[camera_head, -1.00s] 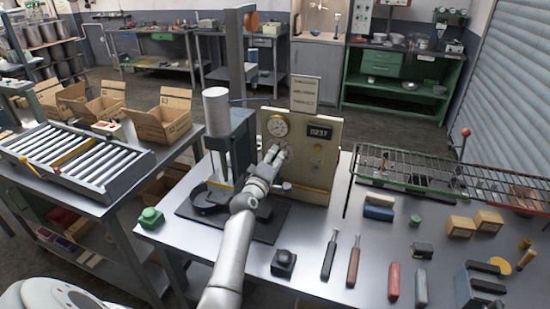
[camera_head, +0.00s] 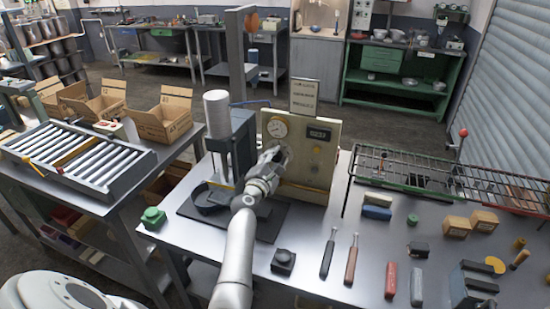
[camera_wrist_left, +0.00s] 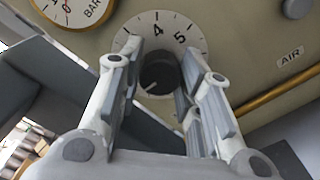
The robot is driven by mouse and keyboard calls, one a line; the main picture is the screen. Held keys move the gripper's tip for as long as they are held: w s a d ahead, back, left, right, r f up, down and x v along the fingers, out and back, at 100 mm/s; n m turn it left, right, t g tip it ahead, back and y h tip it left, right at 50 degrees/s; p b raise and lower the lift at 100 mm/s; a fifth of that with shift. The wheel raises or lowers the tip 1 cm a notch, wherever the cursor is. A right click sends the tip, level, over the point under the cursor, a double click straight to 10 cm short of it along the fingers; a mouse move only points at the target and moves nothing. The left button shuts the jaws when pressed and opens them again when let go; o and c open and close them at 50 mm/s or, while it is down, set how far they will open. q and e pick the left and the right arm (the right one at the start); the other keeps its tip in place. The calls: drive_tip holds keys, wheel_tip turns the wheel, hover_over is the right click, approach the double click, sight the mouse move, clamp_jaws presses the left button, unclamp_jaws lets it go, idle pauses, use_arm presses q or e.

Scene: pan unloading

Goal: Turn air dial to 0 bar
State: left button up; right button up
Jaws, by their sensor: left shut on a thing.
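The air dial (camera_wrist_left: 160,75) is a dark round knob on the beige panel, seen in the left wrist view. A white ring scale (camera_wrist_left: 171,20) with the figures 4 and 5 surrounds it, and a pale mark shows on the knob's lower left. My left gripper (camera_wrist_left: 157,80) is shut on the dial, one finger on each side. In the head view my left gripper (camera_head: 275,155) is at the panel's front and hides the dial. An AIR label (camera_wrist_left: 291,57) sits right of the dial. My right gripper is in neither view.
A pressure gauge (camera_head: 278,129) and a digital display (camera_head: 319,134) sit on the panel (camera_head: 315,175). A press with a grey cylinder (camera_head: 217,115) stands left of it. Tools and blocks lie on the table (camera_head: 335,285) to the right, below a wire rack (camera_head: 440,176).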

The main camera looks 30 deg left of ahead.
use_arm(q)
drive_tip(key=n+p, duration=0.1)
drive_tip(key=n, duration=0.3)
drive_tip(key=shift+n+p, duration=0.5)
drive_tip(key=shift+n, duration=0.7)
drive_tip(key=shift+f, duration=0.1)
drive_tip(key=o, duration=1)
